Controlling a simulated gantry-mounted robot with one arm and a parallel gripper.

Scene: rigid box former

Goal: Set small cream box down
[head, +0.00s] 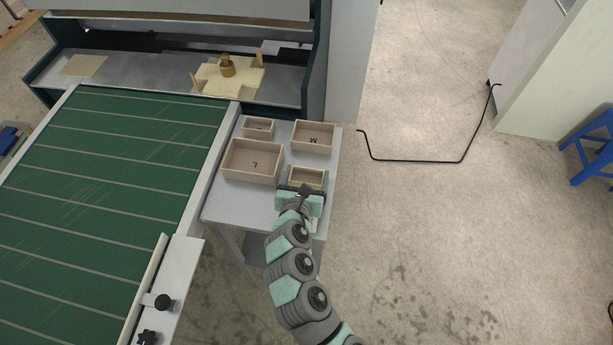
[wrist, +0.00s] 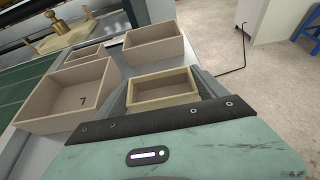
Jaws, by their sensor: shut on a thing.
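The small cream box (head: 306,177) is an open, shallow rectangular tray, a little yellower than the boxes around it. My gripper (head: 304,186) is shut on it, at the front right of the grey side table (head: 224,205). In the wrist view the cream box (wrist: 163,88) sits upright between the two grey fingers (wrist: 163,94). Its inside looks empty. Its underside is hidden, so I cannot tell whether it touches the table.
A box marked M (head: 313,138) and a smaller box (head: 258,127) stand behind. A green conveyor (head: 110,170) runs along the left. The table's right edge is close by.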

